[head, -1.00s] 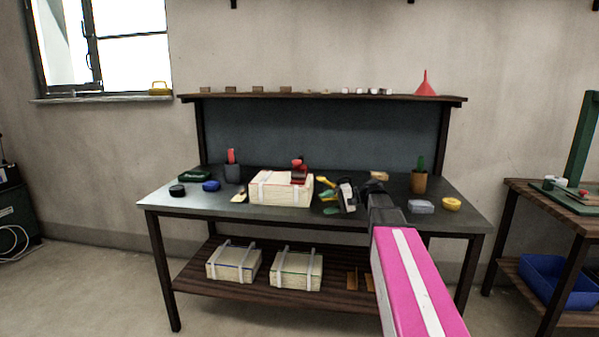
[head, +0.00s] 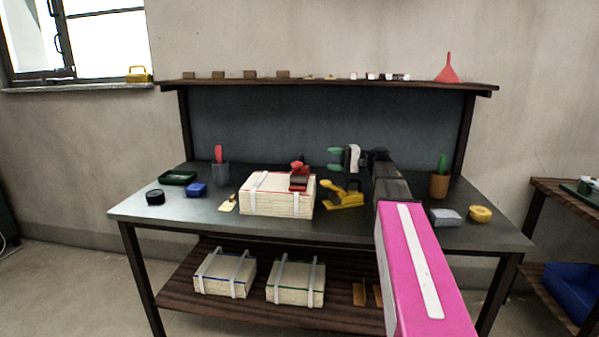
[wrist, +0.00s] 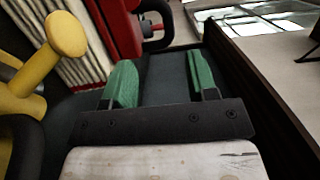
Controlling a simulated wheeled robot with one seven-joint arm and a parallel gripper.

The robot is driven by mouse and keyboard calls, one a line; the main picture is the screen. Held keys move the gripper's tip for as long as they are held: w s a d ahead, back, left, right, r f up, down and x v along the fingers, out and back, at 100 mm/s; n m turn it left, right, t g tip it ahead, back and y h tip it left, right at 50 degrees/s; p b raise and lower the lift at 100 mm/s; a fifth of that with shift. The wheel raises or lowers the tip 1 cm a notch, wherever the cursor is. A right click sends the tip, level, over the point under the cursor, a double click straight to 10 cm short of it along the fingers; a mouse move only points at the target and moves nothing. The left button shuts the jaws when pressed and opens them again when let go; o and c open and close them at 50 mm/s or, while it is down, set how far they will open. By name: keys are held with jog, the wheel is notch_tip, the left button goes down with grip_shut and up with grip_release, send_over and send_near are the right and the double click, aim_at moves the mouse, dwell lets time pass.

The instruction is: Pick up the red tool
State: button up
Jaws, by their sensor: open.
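The red tool (head: 299,180), red with dark parts, sits on top of a pale strapped stack (head: 262,205) on the workbench. In the wrist view the red tool (wrist: 120,27) shows at the top, partly cut off by the frame, beside the ribbed side of the stack (wrist: 70,42). My gripper (head: 334,159) is to the right of the red tool and above the bench, its green fingertips pointing left. The fingers are apart with nothing between them; they also show in the wrist view (wrist: 162,78).
A yellow tool (head: 344,196) stands on the bench right of the stack, below my gripper. A grey cup (head: 221,174) holds another red item. A brown cup (head: 438,185) stands at right. A shelf (head: 330,84) runs above the bench.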

jog(key=shift+w+a+r, duration=0.15)
jog(key=shift+a, duration=1.65)
jog(key=shift+w+a+r, duration=0.1)
jog(key=shift+w+a, duration=0.1)
jog(key=shift+a, duration=1.55)
jog(key=shift+w+a+r, duration=0.15)
jog(key=shift+a, duration=1.65)
jog(key=shift+c, duration=0.4)
grip_shut()
